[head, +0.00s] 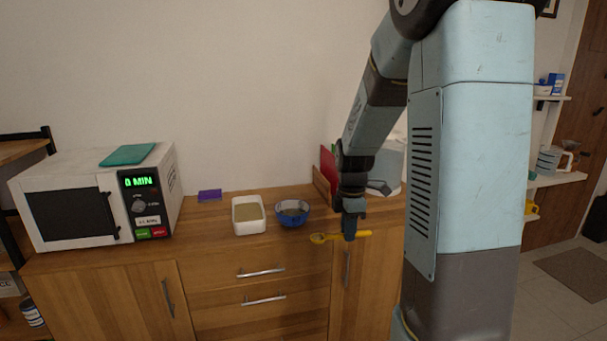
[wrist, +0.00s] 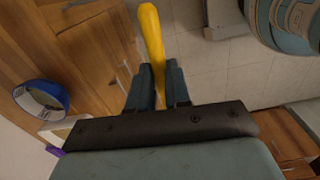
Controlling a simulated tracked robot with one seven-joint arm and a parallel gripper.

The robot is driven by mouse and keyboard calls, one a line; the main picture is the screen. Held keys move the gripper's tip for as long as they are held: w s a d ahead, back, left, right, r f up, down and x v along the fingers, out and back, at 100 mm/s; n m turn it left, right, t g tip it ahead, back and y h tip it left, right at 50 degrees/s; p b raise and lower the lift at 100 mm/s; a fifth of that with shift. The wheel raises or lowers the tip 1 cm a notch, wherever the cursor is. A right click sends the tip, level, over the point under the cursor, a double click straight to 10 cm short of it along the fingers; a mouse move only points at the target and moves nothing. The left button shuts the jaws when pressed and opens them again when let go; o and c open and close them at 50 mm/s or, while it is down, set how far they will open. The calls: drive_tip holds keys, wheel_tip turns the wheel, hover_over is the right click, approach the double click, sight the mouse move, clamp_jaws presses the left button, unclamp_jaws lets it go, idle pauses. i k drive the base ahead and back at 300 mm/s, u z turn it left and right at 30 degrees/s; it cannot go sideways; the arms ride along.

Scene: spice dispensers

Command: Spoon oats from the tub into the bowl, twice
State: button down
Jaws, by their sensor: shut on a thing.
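My gripper (head: 349,234) is shut on a yellow spoon (head: 319,239), gripping its handle. The spoon lies roughly level in front of the counter's front edge, its scoop end pointing left. Its handle (wrist: 152,38) shows between my fingers in the wrist view; whether the scoop holds oats is too small to tell. The white tub (head: 236,222), with beige oats in it, stands on the counter to the left. The blue bowl (head: 293,220) stands between the tub and my gripper; its contents are unclear. The bowl (wrist: 62,96) also shows at left in the wrist view.
A white microwave (head: 70,210) with a teal item (head: 128,155) on top stands at the counter's left. A purple item (head: 209,196) lies behind the tub. Upright boards or books (head: 325,172) stand behind my gripper. The counter front left of the tub is clear.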

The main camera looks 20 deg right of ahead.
sight(248, 215)
drive_tip(key=i, duration=1.2)
drive_tip(key=z, duration=0.05)
